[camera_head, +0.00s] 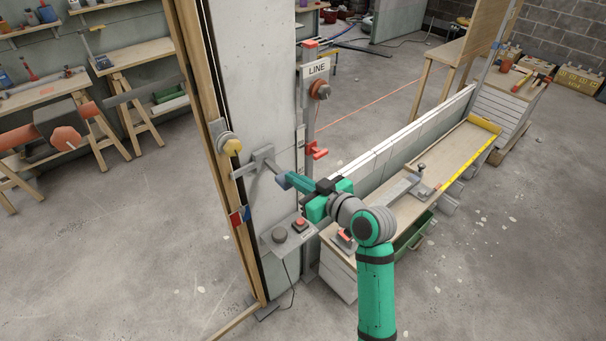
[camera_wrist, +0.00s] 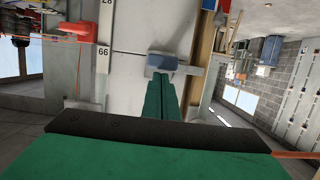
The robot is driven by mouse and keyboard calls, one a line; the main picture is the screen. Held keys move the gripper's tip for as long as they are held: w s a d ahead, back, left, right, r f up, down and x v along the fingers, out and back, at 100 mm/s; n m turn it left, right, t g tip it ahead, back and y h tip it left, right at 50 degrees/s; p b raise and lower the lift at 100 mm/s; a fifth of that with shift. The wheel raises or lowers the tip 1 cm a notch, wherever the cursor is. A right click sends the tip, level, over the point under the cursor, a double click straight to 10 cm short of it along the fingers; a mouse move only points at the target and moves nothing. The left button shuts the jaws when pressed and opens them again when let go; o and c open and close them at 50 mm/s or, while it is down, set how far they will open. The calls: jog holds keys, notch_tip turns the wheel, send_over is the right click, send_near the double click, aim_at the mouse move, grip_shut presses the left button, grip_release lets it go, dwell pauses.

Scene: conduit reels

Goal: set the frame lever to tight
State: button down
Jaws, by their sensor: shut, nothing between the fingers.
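A grey lever (camera_head: 265,158) is at the wooden frame's post, in front of the upright pale panel (camera_head: 240,80). A blue-grey block (camera_head: 282,180) is at the lever's near end; it also shows in the wrist view (camera_wrist: 162,62). My gripper (camera_head: 289,179) is shut and empty, with its green fingers (camera_wrist: 162,98) pointing at the block. The fingertips are at or very close to the block; I cannot tell whether they touch. A red, white and blue plate (camera_head: 240,216) is on the post below the lever. The lever's setting cannot be read.
A control box (camera_head: 288,236) with a dial and red button is below my gripper. A post with a LINE sign (camera_head: 315,69) and a long bench (camera_head: 408,205) stand right.

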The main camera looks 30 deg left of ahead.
jog(key=shift+f, duration=0.6)
